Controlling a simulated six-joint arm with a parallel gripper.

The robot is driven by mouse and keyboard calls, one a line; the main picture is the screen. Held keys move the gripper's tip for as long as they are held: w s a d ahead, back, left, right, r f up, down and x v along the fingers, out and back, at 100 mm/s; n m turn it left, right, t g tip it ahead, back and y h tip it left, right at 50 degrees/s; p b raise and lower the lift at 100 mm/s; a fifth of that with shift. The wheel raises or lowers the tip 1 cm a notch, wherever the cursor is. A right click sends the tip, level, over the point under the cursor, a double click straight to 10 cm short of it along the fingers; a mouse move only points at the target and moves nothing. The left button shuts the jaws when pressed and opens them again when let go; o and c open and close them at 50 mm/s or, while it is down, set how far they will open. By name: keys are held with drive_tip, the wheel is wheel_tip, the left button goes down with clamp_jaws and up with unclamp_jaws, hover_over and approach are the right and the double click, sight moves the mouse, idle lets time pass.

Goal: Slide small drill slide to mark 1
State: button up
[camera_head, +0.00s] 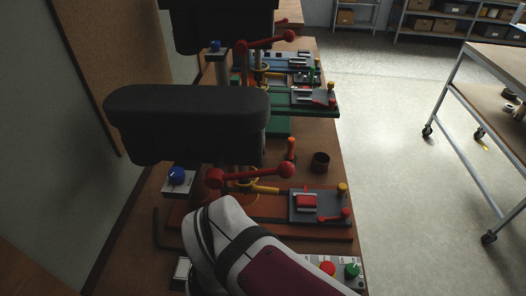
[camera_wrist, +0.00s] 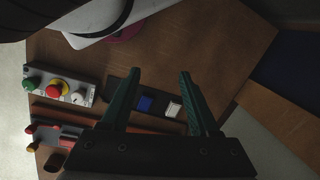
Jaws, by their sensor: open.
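The near drill has a black head (camera_head: 185,125), a red lever (camera_head: 250,174) and an orange base (camera_head: 270,222). A grey plate (camera_head: 325,212) on that base carries a red clamp-like block (camera_head: 306,202). Behind it, a green-based drill (camera_head: 315,108) carries a similar grey plate (camera_head: 302,97). I cannot tell which one is the small drill, and no mark numbers are readable. My gripper (camera_wrist: 158,76) is open and empty in the wrist view, above the bench near a blue block (camera_wrist: 145,103) and a white block (camera_wrist: 173,109). The head view shows my white arm but not the fingers.
A control box (camera_wrist: 60,86) with green, red and white knobs stands on the brown bench (camera_wrist: 215,45). Beyond the near drill are a dark cup (camera_head: 320,162) and an orange-handled item (camera_head: 291,149). A blue knob box (camera_head: 178,182) is at left.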

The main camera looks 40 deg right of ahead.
sight(319, 213)
drive_tip(key=shift+c, duration=0.2)
